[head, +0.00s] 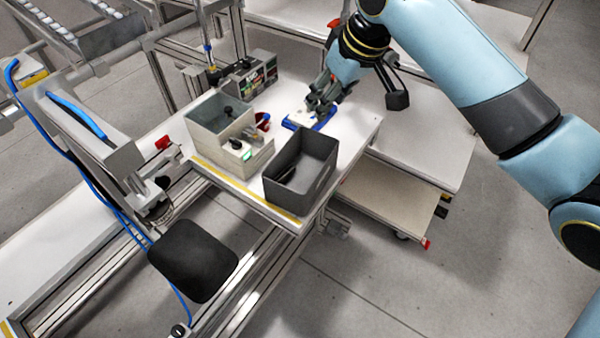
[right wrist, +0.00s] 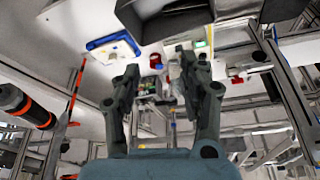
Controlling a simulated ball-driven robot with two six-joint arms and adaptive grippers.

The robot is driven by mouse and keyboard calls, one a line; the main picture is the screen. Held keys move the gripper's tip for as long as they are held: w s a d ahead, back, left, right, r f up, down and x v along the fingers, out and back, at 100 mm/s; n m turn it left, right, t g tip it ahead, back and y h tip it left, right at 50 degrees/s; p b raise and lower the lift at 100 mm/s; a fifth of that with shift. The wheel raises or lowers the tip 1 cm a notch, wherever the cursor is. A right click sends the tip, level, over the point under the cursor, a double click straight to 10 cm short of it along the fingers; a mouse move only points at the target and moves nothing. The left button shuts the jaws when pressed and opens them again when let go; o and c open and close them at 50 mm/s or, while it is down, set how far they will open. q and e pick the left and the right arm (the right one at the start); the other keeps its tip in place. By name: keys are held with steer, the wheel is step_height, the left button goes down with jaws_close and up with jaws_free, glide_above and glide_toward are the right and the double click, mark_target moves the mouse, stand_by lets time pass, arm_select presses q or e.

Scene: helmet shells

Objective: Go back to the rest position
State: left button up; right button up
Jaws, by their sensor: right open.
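My right gripper (head: 322,97) shows in the head view over the back part of the white worktable (head: 350,128), with my blue arm coming in from the right. It is close to a white fixture with a blue frame (head: 325,122); the head view does not show whether they touch. In the right wrist view my right gripper (right wrist: 158,68) has its two fingers apart and nothing between them. The blue-framed fixture (right wrist: 112,45) lies beyond the fingers, to the upper left. My left gripper is in neither view.
A dark grey bin (head: 300,172) and a lighter grey bin (head: 217,118) stand on the table, with a small red object (head: 263,121) nearby. A black pad (head: 193,260) is at the front left. A white cart (head: 425,150) adjoins at right; open floor lies in front.

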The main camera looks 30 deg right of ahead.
steer(key=shift+r, duration=0.1)
stand_by(0.3)
steer(key=s+f+m+g+b, duration=0.15)
steer(key=s+f+b, duration=0.45)
steer(key=f, duration=0.9)
steer(key=s+f+g+b, duration=0.2)
steer(key=s+f+b, duration=0.45)
steer(key=f, duration=0.85)
steer(key=s+f+g+b, duration=0.1)
steer(key=s+f+b, duration=0.45)
steer(key=f, duration=0.95)
steer(key=s+f+h+b, duration=0.1)
steer(key=s+f+b, duration=0.5)
steer(key=s+f, duration=1.5)
steer(key=s+t, duration=0.1)
steer(key=s, duration=0.2)
steer(key=shift+a+f+n, duration=0.2)
steer(key=shift+f+n, duration=0.15)
